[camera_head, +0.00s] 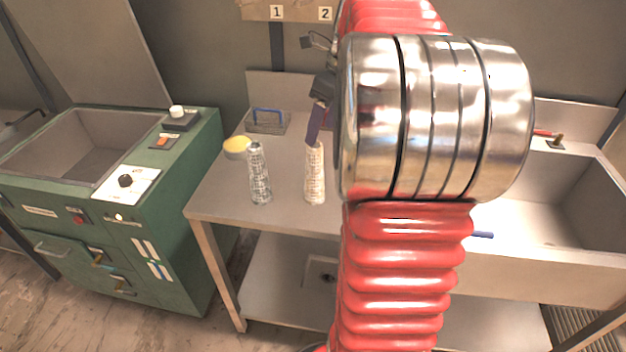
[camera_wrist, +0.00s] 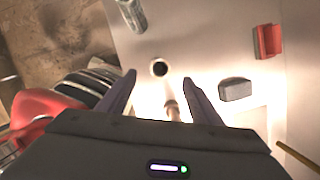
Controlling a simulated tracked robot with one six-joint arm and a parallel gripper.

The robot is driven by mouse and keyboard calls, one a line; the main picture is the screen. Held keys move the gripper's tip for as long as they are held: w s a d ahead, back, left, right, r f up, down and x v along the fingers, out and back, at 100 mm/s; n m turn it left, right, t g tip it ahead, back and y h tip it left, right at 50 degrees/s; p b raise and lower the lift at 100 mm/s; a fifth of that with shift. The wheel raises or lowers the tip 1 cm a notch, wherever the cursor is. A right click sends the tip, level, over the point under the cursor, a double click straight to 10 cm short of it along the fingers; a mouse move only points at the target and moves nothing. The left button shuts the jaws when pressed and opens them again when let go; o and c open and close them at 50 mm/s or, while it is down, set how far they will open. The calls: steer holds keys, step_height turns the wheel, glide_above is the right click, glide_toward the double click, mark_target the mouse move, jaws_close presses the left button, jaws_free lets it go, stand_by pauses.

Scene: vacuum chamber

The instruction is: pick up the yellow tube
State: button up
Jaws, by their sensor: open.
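Two patterned tubes stand upright on the bench in the head view. The right one (camera_head: 315,178) is cream to pale yellow; the left one (camera_head: 259,177) is whiter with a grey pattern. No strongly yellow tube shows. My gripper (camera_head: 314,141) points down at the top of the cream tube, with a purple finger close to it; contact cannot be told. In the wrist view my gripper (camera_wrist: 160,77) is open. A dark round opening (camera_wrist: 160,68) lies between its fingertips, and strong glare hides what surrounds it. Another tube (camera_wrist: 130,14) shows at the top left there.
A yellow-topped round dish (camera_head: 236,147) sits left of the tubes, and a wire basket with a blue handle (camera_head: 267,120) behind them. The wrist view shows a grey block (camera_wrist: 235,90) and a red object (camera_wrist: 267,41) to the right. A sink (camera_head: 540,205) is at the right.

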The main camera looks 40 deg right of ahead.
mark_target(312, 162)
steer(key=x, duration=0.8)
steer(key=shift+w, duration=0.1)
steer(key=shift+x, duration=2.55)
steer(key=shift+c, duration=0.7)
steer(key=c, duration=1.3)
steer(key=shift+r, duration=0.1)
step_height(312, 162, up, 10)
steer(key=shift+f, duration=0.1)
